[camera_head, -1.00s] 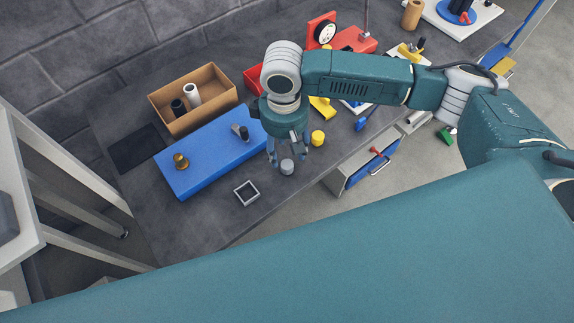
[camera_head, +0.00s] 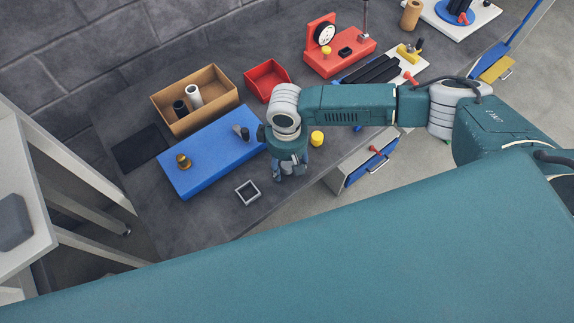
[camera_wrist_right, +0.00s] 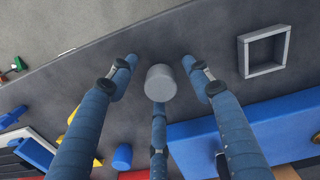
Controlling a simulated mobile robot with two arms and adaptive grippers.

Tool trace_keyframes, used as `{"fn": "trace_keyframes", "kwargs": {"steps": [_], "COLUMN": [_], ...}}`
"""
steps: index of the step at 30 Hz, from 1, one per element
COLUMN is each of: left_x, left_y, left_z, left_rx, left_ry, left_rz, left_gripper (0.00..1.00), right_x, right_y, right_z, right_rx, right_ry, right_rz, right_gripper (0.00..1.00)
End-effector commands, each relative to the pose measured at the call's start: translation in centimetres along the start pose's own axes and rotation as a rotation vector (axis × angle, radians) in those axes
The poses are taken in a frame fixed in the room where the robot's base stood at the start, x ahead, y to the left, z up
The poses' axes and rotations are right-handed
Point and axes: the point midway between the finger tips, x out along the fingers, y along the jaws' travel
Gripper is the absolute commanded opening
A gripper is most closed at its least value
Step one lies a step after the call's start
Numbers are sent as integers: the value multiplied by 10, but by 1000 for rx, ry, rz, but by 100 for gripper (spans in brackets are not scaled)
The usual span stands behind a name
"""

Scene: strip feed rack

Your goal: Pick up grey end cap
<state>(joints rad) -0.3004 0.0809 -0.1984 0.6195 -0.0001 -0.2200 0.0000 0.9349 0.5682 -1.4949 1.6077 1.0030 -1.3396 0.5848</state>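The grey end cap (camera_wrist_right: 160,83) is a short round cylinder standing on the dark table. In the right wrist view it sits between the three blue fingers of my right gripper (camera_wrist_right: 158,72). Gaps show between the cap and the two side fingers; whether the third finger touches it I cannot tell. The gripper is open. In the head view my right gripper (camera_head: 290,173) points down near the table's front edge and hides the cap. My left gripper is not in view.
A grey square frame (camera_head: 248,192) lies left of the gripper. A blue block (camera_head: 210,158) with small parts is behind it. A yellow cap (camera_head: 317,138) stands to the right. A cardboard box (camera_head: 215,117) and a red bin (camera_head: 284,73) are farther back.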

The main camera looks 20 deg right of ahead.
Motion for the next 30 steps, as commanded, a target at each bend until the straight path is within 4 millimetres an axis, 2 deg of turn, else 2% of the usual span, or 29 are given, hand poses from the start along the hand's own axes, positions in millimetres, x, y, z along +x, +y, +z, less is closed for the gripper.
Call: {"fn": "trace_keyframes", "kwargs": {"steps": [1,4,5,15,19,20,26,30], "left_x": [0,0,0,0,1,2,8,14], "left_y": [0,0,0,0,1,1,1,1], "left_z": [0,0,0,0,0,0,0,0], "left_rx": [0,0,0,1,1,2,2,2], "left_ry": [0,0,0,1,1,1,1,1], "left_rz": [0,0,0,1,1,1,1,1], "left_gripper": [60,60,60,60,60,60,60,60], "right_x": [0,0,0,-2,-8,-10,-42,-80], "right_y": [0,0,0,0,0,0,1,2], "right_z": [0,0,0,0,-1,-1,-2,-2], "right_rx": [0,0,0,0,0,0,1,-1], "right_ry": [0,0,0,1,2,2,5,7], "right_rz": [0,0,0,0,-1,-1,0,0], "right_gripper": [37,17,14,14,14,11,11,11]}}
